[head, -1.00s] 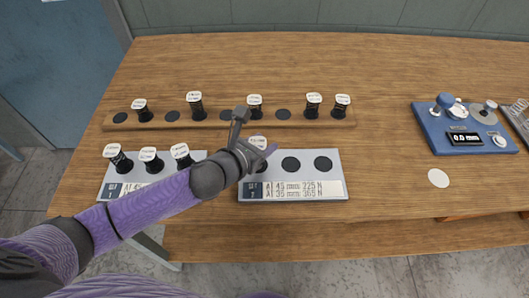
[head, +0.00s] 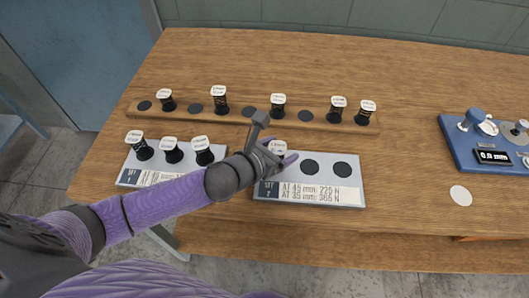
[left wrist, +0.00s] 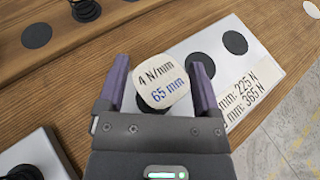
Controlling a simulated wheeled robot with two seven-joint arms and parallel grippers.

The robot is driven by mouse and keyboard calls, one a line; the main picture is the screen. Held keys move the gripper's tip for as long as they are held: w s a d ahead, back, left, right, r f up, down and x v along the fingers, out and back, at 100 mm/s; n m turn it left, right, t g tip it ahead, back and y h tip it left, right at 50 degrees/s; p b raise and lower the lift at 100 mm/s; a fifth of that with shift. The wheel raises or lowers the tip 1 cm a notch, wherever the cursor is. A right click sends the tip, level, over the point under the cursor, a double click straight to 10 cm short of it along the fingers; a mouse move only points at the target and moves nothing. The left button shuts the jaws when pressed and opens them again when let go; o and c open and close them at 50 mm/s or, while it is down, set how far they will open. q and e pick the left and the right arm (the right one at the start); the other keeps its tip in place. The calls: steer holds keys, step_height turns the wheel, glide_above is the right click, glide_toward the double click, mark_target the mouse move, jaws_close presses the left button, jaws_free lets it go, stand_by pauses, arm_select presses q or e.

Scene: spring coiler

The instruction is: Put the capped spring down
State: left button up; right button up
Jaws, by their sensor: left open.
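The capped spring (head: 278,146) is at the left spot of the right-hand grey tray (head: 358,196). Its white cap (left wrist: 160,88) reads "4 N/mm 65 mm" in the left wrist view. My left gripper (head: 284,156) is over this spot. In the left wrist view, its two purple fingers (left wrist: 160,68) are open on either side of the cap, with a visible gap at least on the right. The spring's body is hidden under the cap and behind my gripper. The tray's other two dark round spots (head: 310,167) are empty. My right gripper is not in view.
A wooden rack (head: 230,121) behind holds several capped springs and some empty dark spots. A second grey tray (head: 131,176) on the left holds three capped springs. A blue tester (head: 462,152) and a white disc (head: 460,195) are at the right. Bare table lies between.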

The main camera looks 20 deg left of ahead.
arm_select(q)
steer(key=p+v, duration=0.2)
steer(key=v, duration=0.8)
steer(key=shift+s+r, duration=0.2)
steer(key=shift+s, duration=0.15)
